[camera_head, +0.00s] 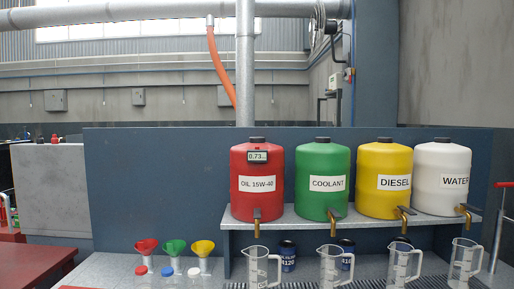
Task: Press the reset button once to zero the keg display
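A red keg (257,199) labelled "OIL 15W-40" stands at the left end of the raised shelf. A small dark display box (257,157) is on the upper front of this keg and reads about "0.73", with the last characters too small to tell. I cannot make out a separate reset button on or beside the display. A brass tap (257,218) is at the keg's base, above a clear measuring jug (257,268). Neither of my grippers shows in the head view.
Green coolant (323,200), yellow diesel (385,205) and white water (442,192) kegs share the shelf (290,222). Clear jugs stand below their taps, with dark cans behind. Red, green and yellow funnels (174,248) stand left. Free space lies before the red keg.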

